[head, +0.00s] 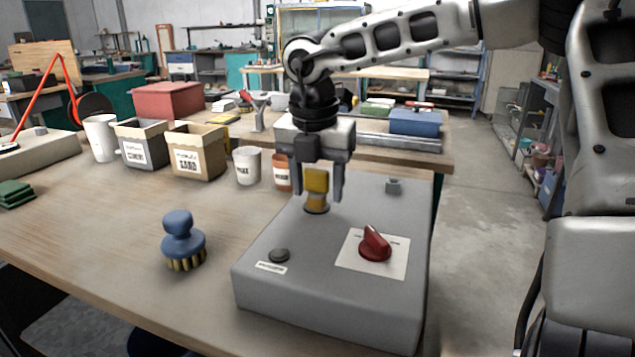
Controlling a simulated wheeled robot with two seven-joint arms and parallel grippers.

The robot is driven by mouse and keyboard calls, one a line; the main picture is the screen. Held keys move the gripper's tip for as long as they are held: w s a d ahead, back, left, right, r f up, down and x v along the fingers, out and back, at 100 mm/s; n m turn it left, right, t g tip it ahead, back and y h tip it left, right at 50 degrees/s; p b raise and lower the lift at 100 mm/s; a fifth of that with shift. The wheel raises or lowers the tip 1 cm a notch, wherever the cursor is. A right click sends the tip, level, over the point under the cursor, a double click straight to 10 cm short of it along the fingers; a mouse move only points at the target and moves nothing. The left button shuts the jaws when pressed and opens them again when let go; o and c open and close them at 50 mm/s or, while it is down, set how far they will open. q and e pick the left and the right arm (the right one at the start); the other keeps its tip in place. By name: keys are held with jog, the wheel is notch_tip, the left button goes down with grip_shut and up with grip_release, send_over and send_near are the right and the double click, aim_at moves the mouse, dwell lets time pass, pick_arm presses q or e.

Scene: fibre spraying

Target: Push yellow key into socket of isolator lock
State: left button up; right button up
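The yellow key (316,183) stands upright over the back left part of the grey isolator box (310,285). My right gripper (316,190) points down from above, with a finger on each side of the key's head. The key's lower part meets a dark ring on the box top, the lock socket (316,210); how deep it sits I cannot tell. The fingers look close to the key, but their contact with it is not clear. A red rotary switch (375,244) on a white plate is at the box's right. My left gripper is not in view.
A blue brush (182,240) stands left of the box. A white cup (247,166), a brown cup (282,172) and cardboard boxes (197,152) stand behind. A small grey knob (393,186) and a dark button (279,255) are on the box top. The table's front left is clear.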

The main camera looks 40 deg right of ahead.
aim_at(314, 210)
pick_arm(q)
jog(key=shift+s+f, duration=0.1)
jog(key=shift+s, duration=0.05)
pick_arm(e)
jog(key=shift+o, duration=0.6)
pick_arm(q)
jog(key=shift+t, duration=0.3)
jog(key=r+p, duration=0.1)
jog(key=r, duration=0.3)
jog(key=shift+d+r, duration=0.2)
pick_arm(e)
notch_tip(314, 210, up, 16)
jog(key=a, duration=0.1)
jog(key=shift+s+a, duration=0.3)
jog(key=shift+s, duration=0.15)
